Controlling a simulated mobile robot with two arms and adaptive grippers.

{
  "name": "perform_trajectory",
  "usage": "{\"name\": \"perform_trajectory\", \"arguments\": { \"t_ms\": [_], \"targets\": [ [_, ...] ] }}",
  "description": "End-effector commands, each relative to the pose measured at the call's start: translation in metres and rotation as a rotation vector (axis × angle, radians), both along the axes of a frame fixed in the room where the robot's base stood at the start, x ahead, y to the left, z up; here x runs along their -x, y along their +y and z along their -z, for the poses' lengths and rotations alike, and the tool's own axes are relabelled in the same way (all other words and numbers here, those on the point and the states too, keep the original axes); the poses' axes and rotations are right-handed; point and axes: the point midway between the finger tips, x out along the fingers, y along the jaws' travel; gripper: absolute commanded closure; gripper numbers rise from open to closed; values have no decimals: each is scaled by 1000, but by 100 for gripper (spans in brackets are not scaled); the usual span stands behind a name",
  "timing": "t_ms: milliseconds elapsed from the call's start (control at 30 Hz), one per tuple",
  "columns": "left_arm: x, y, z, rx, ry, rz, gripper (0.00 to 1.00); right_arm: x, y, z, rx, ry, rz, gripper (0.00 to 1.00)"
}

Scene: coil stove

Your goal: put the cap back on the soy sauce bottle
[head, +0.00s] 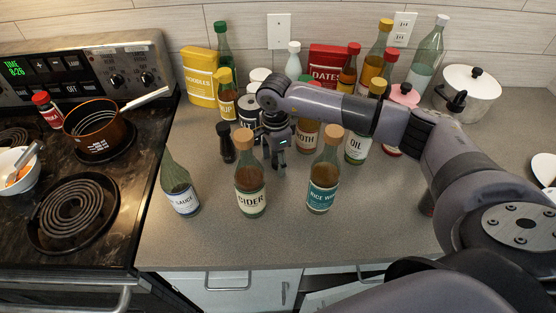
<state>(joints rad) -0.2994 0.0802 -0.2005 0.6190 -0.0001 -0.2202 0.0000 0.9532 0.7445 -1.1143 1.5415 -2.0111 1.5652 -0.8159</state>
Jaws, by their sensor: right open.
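The soy sauce bottle (181,192), dark green glass with a white label partly reading "SAUCE", stands upright on the counter near the stove. Its narrow neck shows no cap on top. I cannot make out a loose cap; the area behind my arm and among the bottles is partly hidden. My right gripper (278,164) points down, open, among the bottles behind the cider bottle. It is to the right of the soy sauce bottle and apart from it. I see nothing clearly between its fingers. My left gripper is out of view.
Cork-topped cider (250,180) and rice wine (322,177) bottles stand in front of my right gripper. A small black shaker (226,143) stands at its left. Several bottles and tins crowd the back. The stove (110,215) holds a copper pan (96,122). The front counter (280,240) is clear.

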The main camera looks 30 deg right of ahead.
Motion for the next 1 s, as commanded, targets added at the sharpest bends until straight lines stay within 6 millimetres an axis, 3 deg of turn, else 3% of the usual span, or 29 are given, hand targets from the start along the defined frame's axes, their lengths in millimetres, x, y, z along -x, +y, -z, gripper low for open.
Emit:
{"name": "perform_trajectory", "arguments": {
  "t_ms": [167, 667, 1000],
  "targets": [
    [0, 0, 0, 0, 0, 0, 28, 0, 0, 0, 0, 0, 0, 49],
    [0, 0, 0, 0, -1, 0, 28, 0, 0, -1, 0, 0, 0, 82],
    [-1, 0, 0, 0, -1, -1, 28, 0, 0, -1, 0, 0, 0, 83]
  ]
}}
